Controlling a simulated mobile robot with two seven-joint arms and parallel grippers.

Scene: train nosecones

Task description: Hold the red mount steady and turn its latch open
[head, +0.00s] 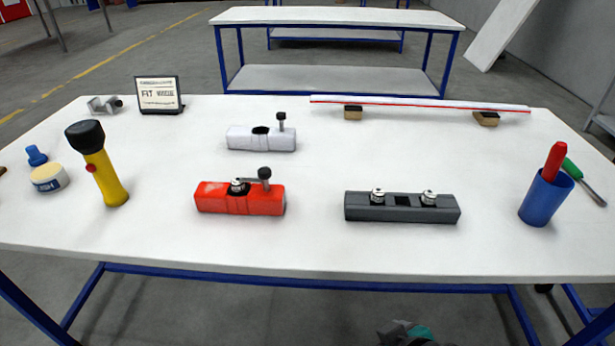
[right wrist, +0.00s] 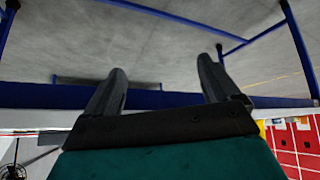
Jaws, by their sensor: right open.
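The red mount (head: 215,200) sits on the near middle-left of the white table in the head view. Its latch (head: 265,178) is a dark upright post with a knob at the right part of its top. A small silver fitting (head: 238,186) sits in the dark socket beside the latch. My right gripper (right wrist: 163,70) is open and empty in the right wrist view, with bare floor beyond its fingers. It is away from the mount, low near the table's front edge. My left gripper is not in view.
A white mount (head: 245,140) stands behind the red one. A dark grey block (head: 400,208) with two silver fittings lies to the right. A yellow flashlight (head: 105,178) stands left, and a blue cup (head: 545,200) stands far right. The table front before the red mount is clear.

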